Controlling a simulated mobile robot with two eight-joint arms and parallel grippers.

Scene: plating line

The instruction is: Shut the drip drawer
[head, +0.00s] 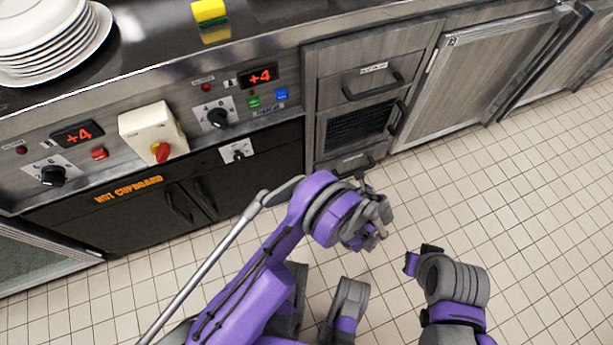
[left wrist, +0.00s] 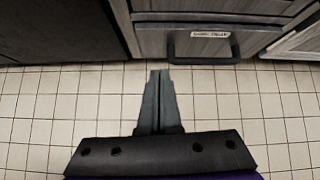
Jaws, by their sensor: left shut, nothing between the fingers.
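The lowest drawer (head: 338,166) of the grey wood-look cabinet has a small pale label and a dark bar handle; it is probably the drip drawer. In the left wrist view its front (left wrist: 245,42), label and handle (left wrist: 203,60) show at the top; the label is too blurred to read surely. How far it stands out is hard to tell. My left gripper (head: 376,232) is shut and empty, in front of and apart from the drawer. Its closed fingers (left wrist: 159,78) show left of and below the handle. My right gripper (head: 422,257) is lower right, its fingers unclear.
Above are a dark grille (head: 358,125) and an upper drawer (head: 330,92) with a handle. The hot cupboard (head: 120,205) stands left, with knobs and a switch box above. Plates (head: 50,45) and a yellow block (head: 208,10) sit on the counter. The tiled floor (head: 530,210) is clear at right.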

